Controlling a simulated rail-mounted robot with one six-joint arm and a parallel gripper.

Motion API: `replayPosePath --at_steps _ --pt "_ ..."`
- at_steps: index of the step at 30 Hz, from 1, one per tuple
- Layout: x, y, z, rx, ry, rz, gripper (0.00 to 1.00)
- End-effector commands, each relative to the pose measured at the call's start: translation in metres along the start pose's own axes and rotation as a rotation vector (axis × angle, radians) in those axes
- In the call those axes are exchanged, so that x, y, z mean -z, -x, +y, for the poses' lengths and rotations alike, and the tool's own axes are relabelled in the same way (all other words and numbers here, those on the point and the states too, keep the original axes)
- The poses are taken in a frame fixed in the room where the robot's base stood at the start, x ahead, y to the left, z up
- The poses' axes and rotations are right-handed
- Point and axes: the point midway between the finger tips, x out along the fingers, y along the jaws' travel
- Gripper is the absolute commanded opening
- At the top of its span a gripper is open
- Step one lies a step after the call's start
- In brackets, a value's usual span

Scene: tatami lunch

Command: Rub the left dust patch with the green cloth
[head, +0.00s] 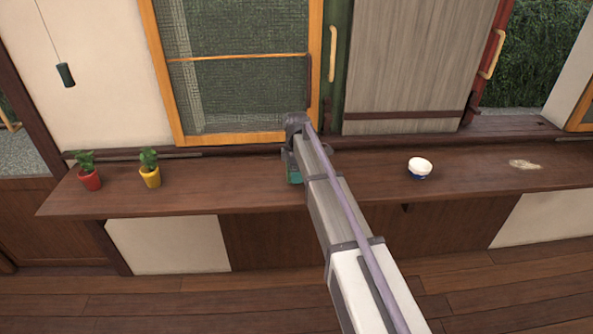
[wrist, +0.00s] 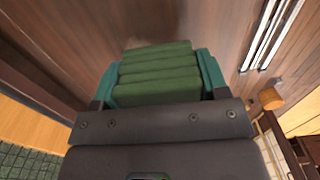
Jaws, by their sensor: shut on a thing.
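The green cloth (wrist: 155,76) is a folded, ribbed pad held between the teal fingers of my gripper (wrist: 160,62) in the wrist view. My gripper (head: 293,171) is over the long brown shelf (head: 235,181) near its middle in the head view. Whether the cloth touches the shelf is not clear. One pale dust patch (head: 524,164) lies on the shelf at the far right. No other patch shows clearly; the shelf around my gripper is partly hidden by my arm and the cloth.
A white and blue bowl (head: 420,168) stands on the shelf between my gripper and the pale patch. Red (head: 90,179) and yellow (head: 150,176) plant pots stand at the left. A yellow-framed screen (head: 240,95) rises behind. The shelf is clear between the yellow pot and my gripper.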

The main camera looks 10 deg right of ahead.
Motion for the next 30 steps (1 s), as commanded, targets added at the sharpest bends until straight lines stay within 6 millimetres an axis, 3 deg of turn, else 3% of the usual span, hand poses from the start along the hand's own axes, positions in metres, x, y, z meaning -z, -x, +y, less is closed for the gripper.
replayPosePath --at_steps 7,20,30 --pt "-0.001 -0.028 0.0 0.0 -0.001 0.0 0.49" --pt "-0.001 -0.022 0.041 0.0 -0.001 0.0 0.49" --pt "-0.001 -0.022 0.009 0.0 -0.001 0.0 0.49"
